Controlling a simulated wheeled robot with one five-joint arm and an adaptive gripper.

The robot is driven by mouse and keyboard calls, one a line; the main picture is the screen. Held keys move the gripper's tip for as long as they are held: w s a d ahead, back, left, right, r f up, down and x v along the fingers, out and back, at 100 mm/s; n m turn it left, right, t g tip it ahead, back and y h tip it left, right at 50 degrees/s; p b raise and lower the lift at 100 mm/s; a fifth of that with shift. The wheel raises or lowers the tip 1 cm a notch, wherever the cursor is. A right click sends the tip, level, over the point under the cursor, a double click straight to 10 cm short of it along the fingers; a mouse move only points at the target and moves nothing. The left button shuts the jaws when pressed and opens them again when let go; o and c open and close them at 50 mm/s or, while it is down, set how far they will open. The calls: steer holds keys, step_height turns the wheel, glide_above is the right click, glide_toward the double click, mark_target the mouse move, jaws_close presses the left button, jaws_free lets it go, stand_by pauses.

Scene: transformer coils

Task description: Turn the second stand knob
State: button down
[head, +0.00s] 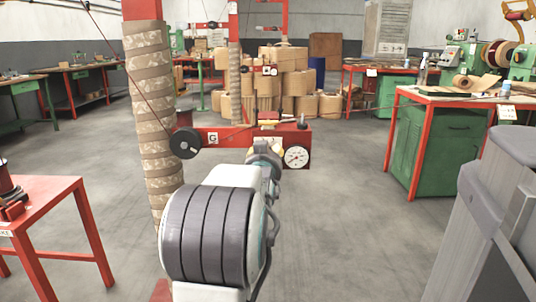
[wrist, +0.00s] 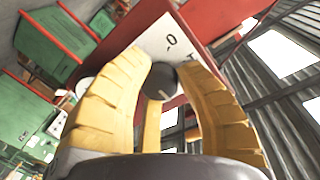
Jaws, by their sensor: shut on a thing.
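In the wrist view the stand knob (wrist: 158,84) is small, black and round, with a pale mark on its face. It sits on a white plate (wrist: 165,42) with dark markings, fixed to a red stand box (wrist: 130,30). My gripper (wrist: 161,70) has its yellow ribbed fingers closed around the knob's sides. In the head view my arm reaches forward to the red stand box (head: 240,132), which carries a round white gauge (head: 297,157) and a black wheel (head: 185,142). My arm hides the knob and the fingers there.
A post wrapped in patterned brown material (head: 155,110) stands close on the left. A red table (head: 45,205) is at the near left. A green cabinet bench (head: 435,145) stands on the right.

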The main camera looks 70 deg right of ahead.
steer(key=shift+r, duration=0.2)
steer(key=c, duration=0.9)
jaws_free()
steer(key=shift+f, duration=0.15)
steer(key=shift+o, duration=0.2)
steer(key=shift+a, duration=0.1)
steer(key=v, duration=1.1)
steer(key=shift+a, duration=0.4)
